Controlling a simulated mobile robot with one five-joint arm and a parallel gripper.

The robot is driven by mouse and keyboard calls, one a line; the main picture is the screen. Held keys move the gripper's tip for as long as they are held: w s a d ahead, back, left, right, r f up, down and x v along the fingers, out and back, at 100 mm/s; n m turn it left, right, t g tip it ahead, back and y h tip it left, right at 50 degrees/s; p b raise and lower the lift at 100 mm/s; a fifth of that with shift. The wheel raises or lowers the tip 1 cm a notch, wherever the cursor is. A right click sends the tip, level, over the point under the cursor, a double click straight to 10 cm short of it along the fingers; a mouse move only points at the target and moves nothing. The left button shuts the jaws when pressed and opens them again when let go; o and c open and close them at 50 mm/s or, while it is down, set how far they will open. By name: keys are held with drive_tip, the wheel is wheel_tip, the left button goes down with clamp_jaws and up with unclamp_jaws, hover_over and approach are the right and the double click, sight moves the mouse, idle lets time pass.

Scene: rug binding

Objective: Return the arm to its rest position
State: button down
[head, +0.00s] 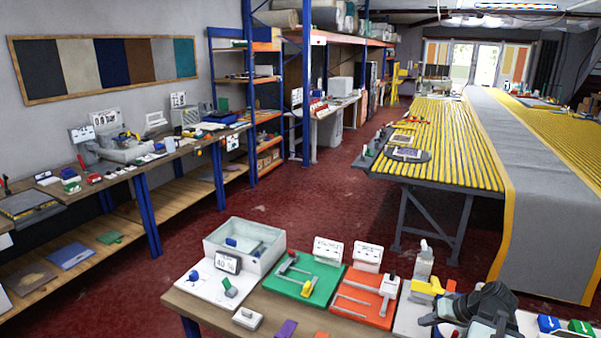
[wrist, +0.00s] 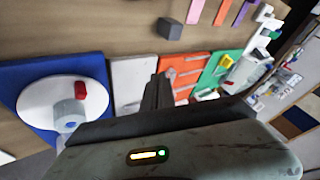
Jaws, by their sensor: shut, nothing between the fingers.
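My gripper (wrist: 157,90) shows in the wrist view as a dark narrow pair of fingers pressed together, with nothing between them. It hangs over the near workbench, in front of a grey-white board and an orange board (wrist: 187,68). In the head view a dark part of my arm stands at the lower right, over the right end of the near bench (head: 200,308). The fingertips are not clear there. No thing is seen touching the gripper.
A blue board with a white disc (wrist: 40,98) lies left of the fingers, bearing a red block (wrist: 81,90) and a clear cylinder. Green (head: 305,284) and orange (head: 362,298) boards with tools and a grey bin (head: 262,262) occupy the bench. Red floor (head: 300,205) is open beyond.

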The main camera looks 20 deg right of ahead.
drive_tip(key=w+a+f+n+g, duration=0.1)
drive_tip(key=w+a+n, duration=0.1)
drive_tip(key=a, duration=0.8)
drive_tip(key=w+a+f+n+g, duration=0.1)
drive_tip(key=w+a, duration=0.3)
drive_tip(key=a, duration=0.7)
drive_tip(key=w+a+f+n+g, duration=0.1)
drive_tip(key=w+a+n+g, duration=0.1)
drive_tip(key=a, duration=0.9)
drive_tip(key=shift+w+n+g+y, duration=0.3)
drive_tip(key=shift+w+n+g, duration=0.1)
drive_tip(key=shift+w+n, duration=0.4)
drive_tip(key=s+a+m+h, duration=0.1)
drive_tip(key=s+a+f+g+h, duration=0.1)
drive_tip(key=s+a+m+g+h, duration=0.1)
drive_tip(key=shift+a+f+m+h, duration=0.3)
drive_tip(key=shift+f+h, duration=0.05)
drive_tip(key=shift+h, duration=0.05)
